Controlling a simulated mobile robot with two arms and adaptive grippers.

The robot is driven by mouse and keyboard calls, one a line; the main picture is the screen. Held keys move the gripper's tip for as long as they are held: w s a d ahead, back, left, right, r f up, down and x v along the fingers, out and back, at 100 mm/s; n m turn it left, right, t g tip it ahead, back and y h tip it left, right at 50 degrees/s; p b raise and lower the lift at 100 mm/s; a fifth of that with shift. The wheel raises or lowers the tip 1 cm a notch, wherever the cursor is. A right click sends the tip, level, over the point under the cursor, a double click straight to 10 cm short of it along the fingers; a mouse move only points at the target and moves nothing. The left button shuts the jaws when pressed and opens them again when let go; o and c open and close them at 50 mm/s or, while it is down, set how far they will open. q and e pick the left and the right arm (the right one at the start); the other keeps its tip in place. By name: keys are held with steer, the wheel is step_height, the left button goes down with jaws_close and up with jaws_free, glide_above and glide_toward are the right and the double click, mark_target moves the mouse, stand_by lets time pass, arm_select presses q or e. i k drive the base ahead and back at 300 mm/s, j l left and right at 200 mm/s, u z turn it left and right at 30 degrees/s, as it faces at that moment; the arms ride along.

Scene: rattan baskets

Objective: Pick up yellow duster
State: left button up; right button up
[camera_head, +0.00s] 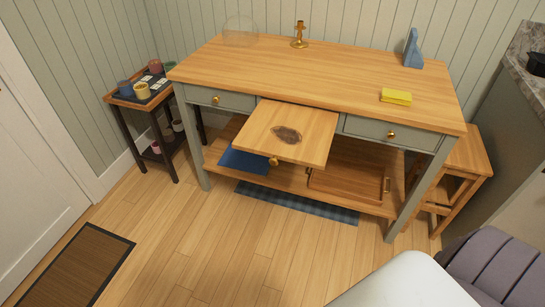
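A yellow duster (396,97), a small folded rectangular cloth or pad, lies flat on the right part of the wooden table top (300,72), close to the front edge. Nothing touches it from above. Neither my left nor my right gripper shows in the head view.
A wooden board (305,122) with a dark oval patch juts out from the table front. A blue upright object (413,49) and a brass candlestick (299,36) stand at the back. A stool (466,154) stands at right, a small shelf (113,101) at left. A grey cushioned seat (497,262) fills the lower right.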

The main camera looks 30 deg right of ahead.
mark_target(387, 94)
steer(key=z, duration=1.85)
